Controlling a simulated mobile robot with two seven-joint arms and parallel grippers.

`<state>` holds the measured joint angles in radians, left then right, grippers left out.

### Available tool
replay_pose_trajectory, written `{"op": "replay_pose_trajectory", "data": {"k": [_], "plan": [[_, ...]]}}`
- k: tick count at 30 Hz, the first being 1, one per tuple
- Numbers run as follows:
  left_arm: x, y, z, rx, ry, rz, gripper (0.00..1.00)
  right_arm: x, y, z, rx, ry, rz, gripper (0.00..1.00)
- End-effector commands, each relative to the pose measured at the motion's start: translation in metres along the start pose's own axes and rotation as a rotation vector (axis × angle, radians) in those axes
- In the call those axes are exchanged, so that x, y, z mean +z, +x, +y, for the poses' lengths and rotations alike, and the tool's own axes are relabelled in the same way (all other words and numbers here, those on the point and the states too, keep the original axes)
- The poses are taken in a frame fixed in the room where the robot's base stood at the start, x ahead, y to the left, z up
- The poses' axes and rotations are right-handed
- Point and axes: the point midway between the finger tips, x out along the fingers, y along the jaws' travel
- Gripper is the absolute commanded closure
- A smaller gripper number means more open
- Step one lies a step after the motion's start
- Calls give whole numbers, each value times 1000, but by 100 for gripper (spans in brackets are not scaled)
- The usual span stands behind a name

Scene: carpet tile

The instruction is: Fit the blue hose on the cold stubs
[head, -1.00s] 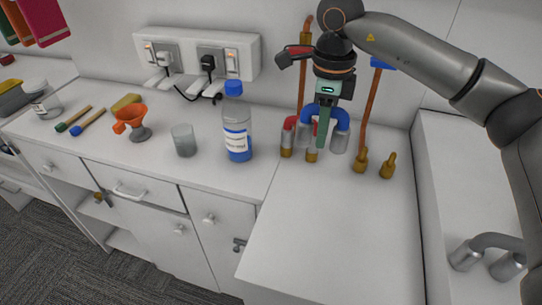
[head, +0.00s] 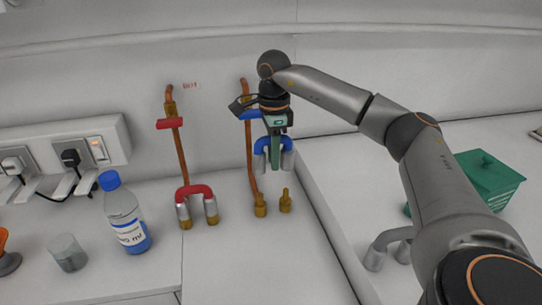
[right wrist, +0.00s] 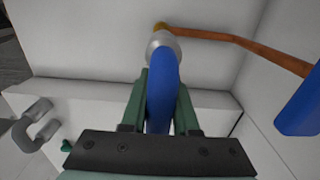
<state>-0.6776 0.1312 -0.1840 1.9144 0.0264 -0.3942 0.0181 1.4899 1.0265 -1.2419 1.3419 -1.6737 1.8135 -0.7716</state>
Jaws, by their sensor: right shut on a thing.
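The blue hose (head: 273,143) is a short U-shaped piece with silver ends pointing down. My right gripper (head: 274,152) is shut on its bend and holds it in the air. The two brass cold stubs (head: 285,202) stand upright on the counter, below the hose ends in the head view, with a gap between. In the right wrist view the blue hose (right wrist: 163,90) lies between the green fingers (right wrist: 163,108). One silver end shows, with a bit of brass just beyond it; I cannot tell whether they touch. The other end is hidden. My left gripper is out of view.
The red hose (head: 194,191) sits on the left stubs. Copper pipes with a red handle (head: 170,123) and a blue handle (head: 249,115) rise behind. A bottle (head: 126,216) and glass (head: 68,252) stand left.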

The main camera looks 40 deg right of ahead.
Motion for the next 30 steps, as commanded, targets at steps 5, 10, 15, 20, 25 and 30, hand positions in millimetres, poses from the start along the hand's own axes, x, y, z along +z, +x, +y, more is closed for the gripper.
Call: {"op": "replay_pose_trajectory", "data": {"k": [5,10,15,20,25,30], "plan": [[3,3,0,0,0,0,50,0,6,0,0,-1,0,100],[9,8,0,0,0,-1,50,0,20,0,1,0,2,100],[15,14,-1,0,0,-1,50,0,36,0,0,0,1,100],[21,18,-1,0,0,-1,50,-1,51,0,0,0,2,100],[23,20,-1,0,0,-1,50,0,58,0,-1,0,1,100],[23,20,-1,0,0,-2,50,0,58,0,-1,0,0,100]]}}
